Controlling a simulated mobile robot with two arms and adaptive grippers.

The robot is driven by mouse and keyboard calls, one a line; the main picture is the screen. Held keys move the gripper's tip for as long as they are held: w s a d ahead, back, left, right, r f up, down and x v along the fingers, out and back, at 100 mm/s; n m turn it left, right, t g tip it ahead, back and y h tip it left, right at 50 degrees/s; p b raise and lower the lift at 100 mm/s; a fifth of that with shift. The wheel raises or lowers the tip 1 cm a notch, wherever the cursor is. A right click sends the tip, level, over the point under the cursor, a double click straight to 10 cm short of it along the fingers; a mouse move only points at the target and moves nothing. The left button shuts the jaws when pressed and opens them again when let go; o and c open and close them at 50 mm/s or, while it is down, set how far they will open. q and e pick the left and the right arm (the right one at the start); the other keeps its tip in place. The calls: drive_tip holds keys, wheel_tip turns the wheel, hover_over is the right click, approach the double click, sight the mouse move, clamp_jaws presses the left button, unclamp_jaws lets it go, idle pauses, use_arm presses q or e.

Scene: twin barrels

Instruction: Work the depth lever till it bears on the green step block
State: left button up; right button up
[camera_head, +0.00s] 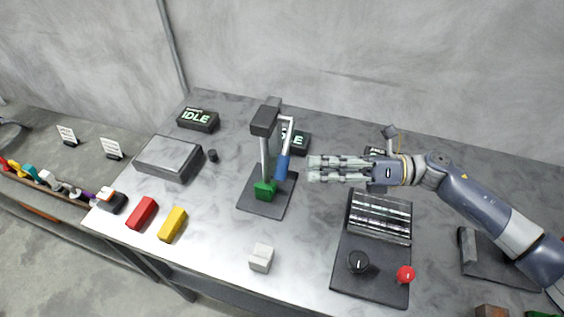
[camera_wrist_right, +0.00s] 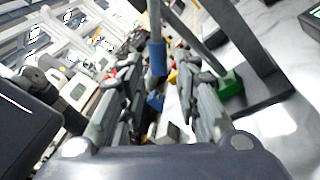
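A small press (camera_head: 265,120) with a dark head and pale column stands on a dark base plate (camera_head: 255,207). The green step block (camera_head: 265,189) sits on that plate near the column's foot; it also shows in the wrist view (camera_wrist_right: 229,84). The depth lever hangs from the head's right side and ends in a blue handle (camera_head: 282,167). My right gripper (camera_head: 311,168) is open just right of the handle, fingers pointing at it. In the wrist view the blue handle (camera_wrist_right: 157,58) appears between the fingers, beyond their tips. Contact is not visible. My left gripper is out of view.
A grey box (camera_head: 168,158) stands left of the press, with red (camera_head: 141,212) and yellow (camera_head: 172,223) blocks in front. A white block (camera_head: 261,258) lies near the front edge. A dark panel (camera_head: 372,268) with black and red knobs stands at right.

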sight(286, 167)
drive_tip(key=a+p, duration=0.2)
drive_tip(key=a, duration=0.5)
drive_tip(key=shift+a+r+p, duration=0.15)
drive_tip(key=shift+r+p, duration=0.05)
drive_tip(key=shift+p, duration=0.1)
drive_tip(key=shift+w+a, duration=0.15)
drive_tip(key=shift+a, duration=0.15)
drive_tip(key=shift+a+f, duration=0.1)
drive_tip(key=shift+a, duration=0.05)
clamp_jaws()
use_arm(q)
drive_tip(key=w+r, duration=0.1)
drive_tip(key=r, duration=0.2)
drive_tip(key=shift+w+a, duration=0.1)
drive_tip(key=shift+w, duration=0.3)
